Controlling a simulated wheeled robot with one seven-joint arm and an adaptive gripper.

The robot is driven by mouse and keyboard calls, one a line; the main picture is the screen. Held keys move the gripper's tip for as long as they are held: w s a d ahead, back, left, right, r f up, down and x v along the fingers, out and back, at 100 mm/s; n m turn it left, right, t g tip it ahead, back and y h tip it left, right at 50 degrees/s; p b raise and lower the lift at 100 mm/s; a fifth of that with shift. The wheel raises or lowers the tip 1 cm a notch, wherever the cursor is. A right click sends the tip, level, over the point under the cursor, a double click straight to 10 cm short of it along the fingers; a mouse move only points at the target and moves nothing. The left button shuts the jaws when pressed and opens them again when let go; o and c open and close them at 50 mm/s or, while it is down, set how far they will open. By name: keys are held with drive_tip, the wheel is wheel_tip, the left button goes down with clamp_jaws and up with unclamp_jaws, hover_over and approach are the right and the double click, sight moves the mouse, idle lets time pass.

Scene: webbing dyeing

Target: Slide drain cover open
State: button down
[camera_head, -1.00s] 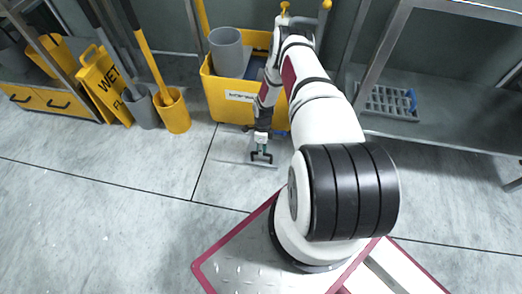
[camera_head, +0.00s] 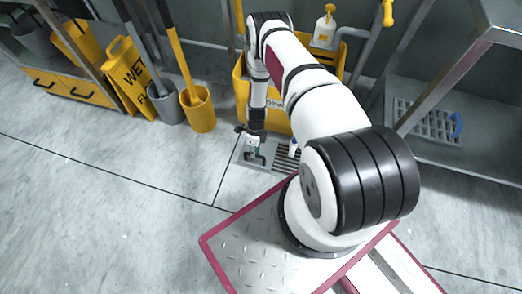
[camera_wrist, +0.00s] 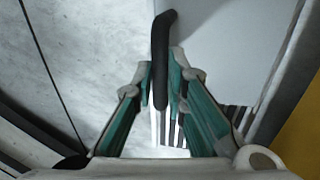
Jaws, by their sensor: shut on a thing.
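The drain cover (camera_head: 238,163) is a flat grey plate on the floor in front of the yellow mop cart. It also shows in the wrist view as a smooth pale plate (camera_wrist: 215,45). Its black bar handle (camera_wrist: 160,35) stands between the green-padded fingers of my gripper (camera_wrist: 160,82). My gripper (camera_head: 254,160) is shut on this handle, low at the floor. The slotted drain opening (camera_head: 287,157) shows to the right of my gripper, with dark slots. Part of it is hidden by my arm.
The yellow mop cart (camera_head: 240,92) stands just behind the drain. A yellow bucket (camera_head: 200,112) and a wet-floor sign (camera_head: 133,75) stand to the left. A metal shelf with a blue-handled grate (camera_head: 428,120) is at the right. The floor at front left is clear.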

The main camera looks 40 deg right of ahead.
drive_tip(key=shift+w+a, duration=0.25)
drive_tip(key=c, duration=1.6)
unclamp_jaws()
wheel_tip(320, 180, up, 12)
drive_tip(key=w+d, duration=0.1)
drive_tip(key=d, duration=0.1)
drive_tip(key=shift+w, duration=0.2)
drive_tip(key=shift+f, duration=0.15)
